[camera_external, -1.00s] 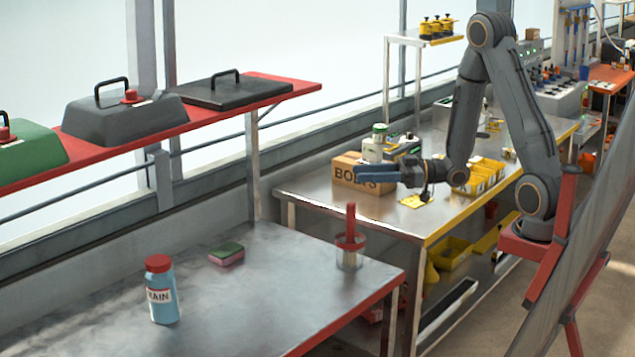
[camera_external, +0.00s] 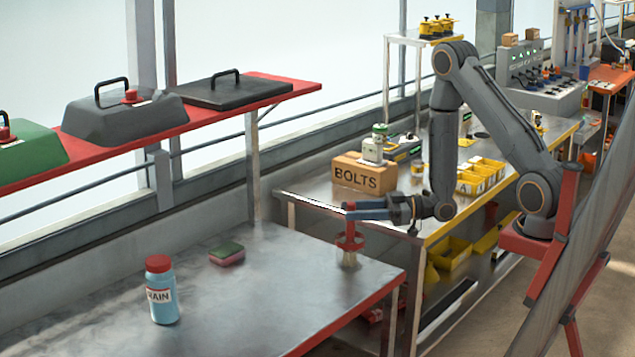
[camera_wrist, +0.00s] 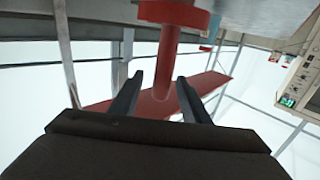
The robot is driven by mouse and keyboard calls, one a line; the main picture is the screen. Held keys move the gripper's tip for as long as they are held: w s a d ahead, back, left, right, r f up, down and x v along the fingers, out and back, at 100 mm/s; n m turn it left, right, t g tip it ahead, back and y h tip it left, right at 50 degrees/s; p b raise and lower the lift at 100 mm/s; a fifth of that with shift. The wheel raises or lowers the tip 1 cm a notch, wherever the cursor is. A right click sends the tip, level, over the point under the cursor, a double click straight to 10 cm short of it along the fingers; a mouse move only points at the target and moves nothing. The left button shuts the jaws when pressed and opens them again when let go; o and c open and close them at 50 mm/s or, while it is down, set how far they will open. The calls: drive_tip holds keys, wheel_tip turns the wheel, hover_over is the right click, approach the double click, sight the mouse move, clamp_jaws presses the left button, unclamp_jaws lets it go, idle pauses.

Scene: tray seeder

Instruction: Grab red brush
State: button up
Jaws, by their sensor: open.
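The red brush (camera_external: 350,243) stands upright near the right end of the grey metal table (camera_external: 285,300), with its red handle up, a wide red collar below it and pale bristles down. My gripper (camera_external: 347,210) is open and level at the height of the upper handle, reaching in from the right. In the wrist view, the brush's red handle (camera_wrist: 169,48) shows between the two open fingers (camera_wrist: 160,80), and its wide collar is at the top edge. I cannot tell whether either finger touches the handle.
A blue bottle with a red cap (camera_external: 162,292) and a green and pink sponge (camera_external: 227,254) stand to the left on the same table. Behind, a second table holds a BOLTS box (camera_external: 357,178) and yellow bins (camera_external: 478,178). The table's front is clear.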

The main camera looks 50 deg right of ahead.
drive_tip(key=p+x, duration=0.1)
drive_tip(key=x, duration=0.4)
drive_tip(key=shift+s+a+r+p, duration=0.1)
drive_tip(key=shift+a+r+p, duration=0.05)
drive_tip(key=shift+p, duration=0.25)
clamp_jaws()
